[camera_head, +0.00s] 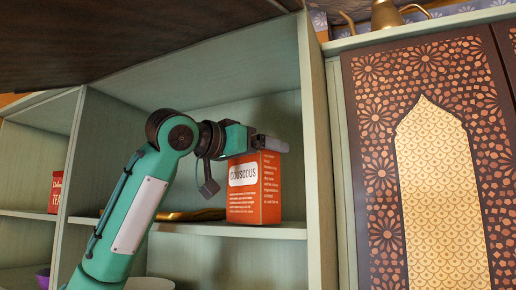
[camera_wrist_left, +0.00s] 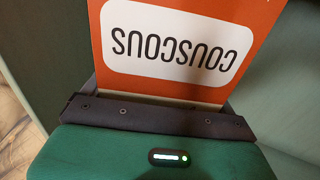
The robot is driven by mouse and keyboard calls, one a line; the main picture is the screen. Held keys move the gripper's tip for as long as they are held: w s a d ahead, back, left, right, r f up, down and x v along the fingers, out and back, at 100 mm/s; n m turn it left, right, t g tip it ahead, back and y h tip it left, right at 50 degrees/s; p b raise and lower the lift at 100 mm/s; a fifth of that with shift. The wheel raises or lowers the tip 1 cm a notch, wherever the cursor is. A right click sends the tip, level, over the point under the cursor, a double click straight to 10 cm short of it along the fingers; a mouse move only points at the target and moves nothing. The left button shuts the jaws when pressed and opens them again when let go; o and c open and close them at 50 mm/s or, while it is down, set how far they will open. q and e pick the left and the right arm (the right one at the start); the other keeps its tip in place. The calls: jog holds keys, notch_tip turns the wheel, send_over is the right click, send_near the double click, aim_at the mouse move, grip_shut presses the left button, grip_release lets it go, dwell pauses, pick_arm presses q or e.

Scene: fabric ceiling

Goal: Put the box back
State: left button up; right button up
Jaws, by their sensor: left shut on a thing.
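An orange couscous box (camera_head: 254,204) with a white label stands upright on the pale green shelf in the head view, near the right end of its compartment. It also shows close up in the left wrist view (camera_wrist_left: 185,82), with its lettering upside down. My left gripper (camera_head: 268,146) is at the top of the box and shut on it. The fingertips are mostly hidden in the wrist view. I cannot tell whether the base of the box touches the shelf (camera_head: 290,230). My right gripper is in neither view.
A side wall (camera_head: 316,150) stands close to the right of the box. A gold-coloured object (camera_head: 192,215) lies on the shelf behind my arm. A red tin (camera_head: 55,192) is in the left compartment. A dark raised panel (camera_head: 130,40) hangs above; a patterned door (camera_head: 430,170) is at right.

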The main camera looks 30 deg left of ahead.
pick_arm(q)
jog(key=shift+w+d+f, duration=0.2)
jog(key=shift+f, duration=0.05)
jog(key=o, duration=1.2)
jog(key=shift+s+r, duration=0.1)
jog(key=shift+o, duration=0.2)
jog(key=shift+a, duration=0.1)
jog(key=b+v, duration=0.5)
jog(key=v, duration=0.7)
jog(key=shift+b, duration=0.3)
jog(key=shift+r, duration=0.1)
